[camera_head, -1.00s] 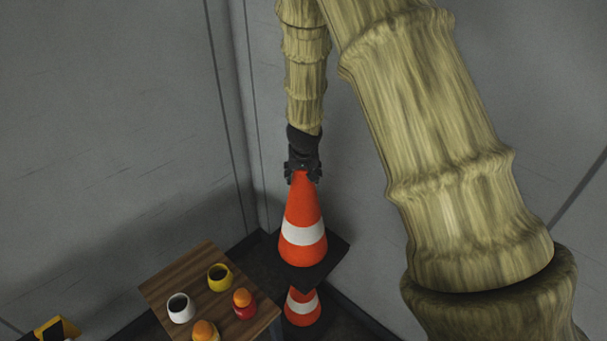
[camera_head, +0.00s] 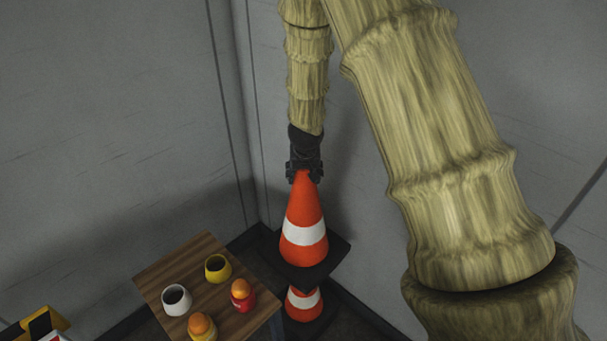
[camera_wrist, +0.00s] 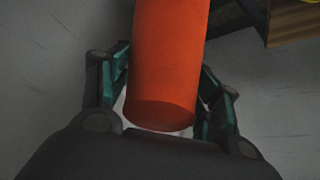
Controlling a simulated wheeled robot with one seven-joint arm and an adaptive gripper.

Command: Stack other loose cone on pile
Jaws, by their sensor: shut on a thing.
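An orange cone with a white band and a dark square base (camera_head: 304,215) hangs upright below my gripper (camera_head: 304,172). My gripper is shut on the cone's top. In the wrist view the cone's orange tip (camera_wrist: 168,70) fills the space between the two fingers (camera_wrist: 165,105). A second orange and white cone (camera_head: 303,305) stands directly below in the head view, partly hidden by the held cone's base. Whether the held cone touches the lower one cannot be told. No other cones of a pile can be made out beneath.
A wooden table (camera_head: 180,262) to the left holds a white cup (camera_head: 176,300), a yellow cup (camera_head: 217,268) and two egg-cup-like items (camera_head: 242,294). A black and yellow sign (camera_head: 42,322) shows at the lower left. Grey walls meet behind the cone.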

